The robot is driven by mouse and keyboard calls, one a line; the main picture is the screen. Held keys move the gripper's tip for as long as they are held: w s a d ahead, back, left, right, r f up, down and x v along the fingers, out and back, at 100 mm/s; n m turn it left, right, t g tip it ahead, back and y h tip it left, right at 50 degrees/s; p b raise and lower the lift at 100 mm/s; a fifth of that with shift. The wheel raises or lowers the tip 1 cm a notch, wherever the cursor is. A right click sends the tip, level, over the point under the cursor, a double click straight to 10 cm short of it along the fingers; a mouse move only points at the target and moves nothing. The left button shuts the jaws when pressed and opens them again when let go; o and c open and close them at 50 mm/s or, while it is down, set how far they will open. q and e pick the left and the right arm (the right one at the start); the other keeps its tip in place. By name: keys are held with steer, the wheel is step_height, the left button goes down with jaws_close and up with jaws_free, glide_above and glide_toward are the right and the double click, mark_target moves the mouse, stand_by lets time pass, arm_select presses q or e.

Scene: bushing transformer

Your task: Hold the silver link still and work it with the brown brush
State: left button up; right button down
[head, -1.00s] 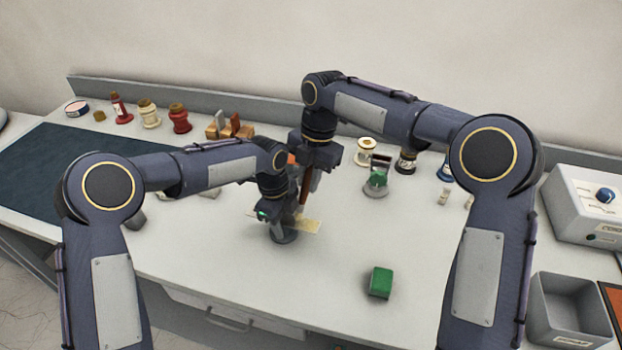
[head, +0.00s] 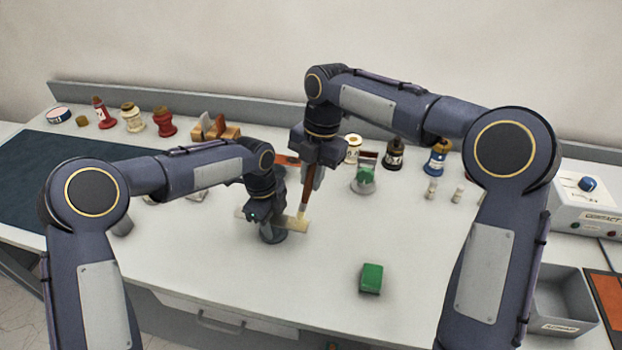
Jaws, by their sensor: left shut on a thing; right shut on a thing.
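The silver link (head: 293,225) looks like a flat, pale, yellowish strip. It runs across below my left gripper (head: 262,216), above a round grey foot on the table. My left gripper is shut on it, though the fingers hide the contact. The brown brush (head: 306,192) hangs nearly upright from my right gripper (head: 312,170), which is shut on its handle. Its pale bristles point down at the right part of the link. They appear to touch it, but I cannot tell for sure.
A green block (head: 371,278) lies on the open table in front. A green-topped stand (head: 364,178), bottles and spools line the back. A wooden block rack (head: 222,132) stands behind my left arm. A grey bin (head: 562,300) and a control box (head: 587,200) are at right.

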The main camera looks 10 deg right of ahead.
steer(key=shift+r, duration=2.35)
steer(key=shift+r, duration=1.55)
arm_select(q)
steer(key=o, duration=1.4)
steer(key=r, duration=0.8)
steer(key=a+r, duration=0.1)
steer(key=r, duration=0.3)
steer(key=shift+w+a, duration=0.1)
steer(key=shift+w, duration=0.3)
